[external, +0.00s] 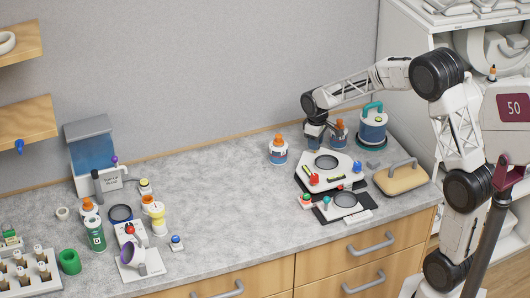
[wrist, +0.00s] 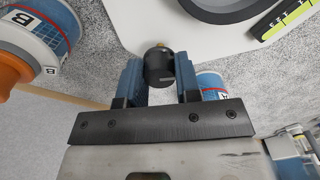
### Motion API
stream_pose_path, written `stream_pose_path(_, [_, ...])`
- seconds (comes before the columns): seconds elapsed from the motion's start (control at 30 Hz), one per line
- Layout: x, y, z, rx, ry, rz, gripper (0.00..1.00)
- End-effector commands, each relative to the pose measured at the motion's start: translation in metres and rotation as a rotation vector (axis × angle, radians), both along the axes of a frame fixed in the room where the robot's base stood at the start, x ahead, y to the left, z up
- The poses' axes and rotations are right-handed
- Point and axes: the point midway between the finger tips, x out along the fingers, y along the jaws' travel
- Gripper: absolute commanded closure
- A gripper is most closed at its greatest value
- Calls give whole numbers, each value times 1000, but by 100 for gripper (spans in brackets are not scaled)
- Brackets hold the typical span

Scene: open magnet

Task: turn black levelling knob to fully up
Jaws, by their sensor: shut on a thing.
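The black levelling knob (wrist: 158,68) is in the middle of the wrist view, at the edge of a white plate (wrist: 125,18). My gripper (wrist: 157,75) has one blue finger on each side of the knob and is shut on it. A small brass-coloured bit shows at the knob's far end. In the external view my gripper (external: 315,132) is low at the back edge of the white device (external: 345,178), which carries a dark ring. The knob is hidden there. I cannot tell how far the knob is turned.
An orange-capped jar (external: 278,151) stands left of the device, and another jar (external: 338,134) is close beside my gripper. A blue canister with a green handle (external: 372,128) and a tan block with a grey handle (external: 402,178) are to the right. The counter's middle (external: 225,190) is clear.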

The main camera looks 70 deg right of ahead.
Motion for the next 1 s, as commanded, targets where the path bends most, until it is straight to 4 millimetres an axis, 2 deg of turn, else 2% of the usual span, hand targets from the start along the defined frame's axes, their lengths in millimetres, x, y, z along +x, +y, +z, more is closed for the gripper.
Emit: stream_pose_path(1.0, [-1,2,-2,5,3,944,93])
